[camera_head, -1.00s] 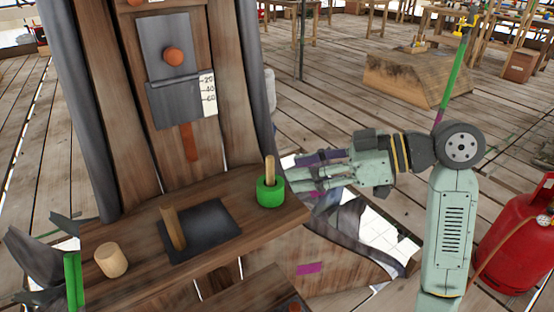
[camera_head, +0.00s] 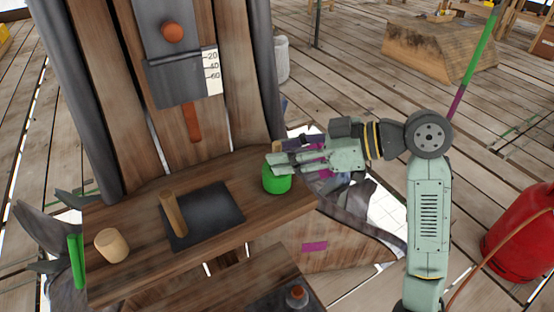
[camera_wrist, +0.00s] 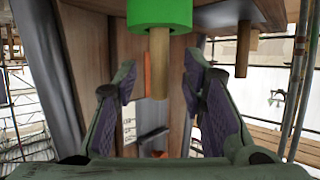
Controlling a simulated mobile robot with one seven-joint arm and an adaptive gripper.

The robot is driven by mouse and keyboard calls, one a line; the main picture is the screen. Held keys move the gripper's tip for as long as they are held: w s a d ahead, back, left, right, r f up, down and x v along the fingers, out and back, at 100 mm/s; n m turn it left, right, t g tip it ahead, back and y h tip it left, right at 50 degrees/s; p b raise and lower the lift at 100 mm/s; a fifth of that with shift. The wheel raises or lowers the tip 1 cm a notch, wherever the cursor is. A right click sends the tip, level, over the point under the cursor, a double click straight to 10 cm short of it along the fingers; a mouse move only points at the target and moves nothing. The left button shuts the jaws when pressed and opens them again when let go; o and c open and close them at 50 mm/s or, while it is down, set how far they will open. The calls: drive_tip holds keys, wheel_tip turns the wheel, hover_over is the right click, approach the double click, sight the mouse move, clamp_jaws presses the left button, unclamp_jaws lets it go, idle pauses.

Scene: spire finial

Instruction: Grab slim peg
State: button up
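The slim peg (camera_wrist: 159,65) is a light wooden rod standing in a green ring (camera_head: 277,180) at the right end of the wooden shelf. The wrist view shows it upside down, with the green ring (camera_wrist: 160,14) at the top edge. My gripper (camera_head: 273,158) is open at the peg's upper part, above the ring. In the wrist view my gripper (camera_wrist: 159,66) has one purple-padded finger on each side of the peg, with gaps visible. In the head view the fingers hide most of the peg.
A second wooden peg (camera_head: 173,214) stands on a dark plate (camera_head: 222,212) mid-shelf. A short thick wooden cylinder (camera_head: 111,245) stands at the shelf's left. An upright wooden back panel (camera_head: 247,70) rises behind the shelf. A red gas bottle (camera_head: 522,235) stands at right.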

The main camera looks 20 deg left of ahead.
drive_tip(key=shift+x, duration=1.2)
drive_tip(key=shift+c, duration=0.6)
clamp_jaws()
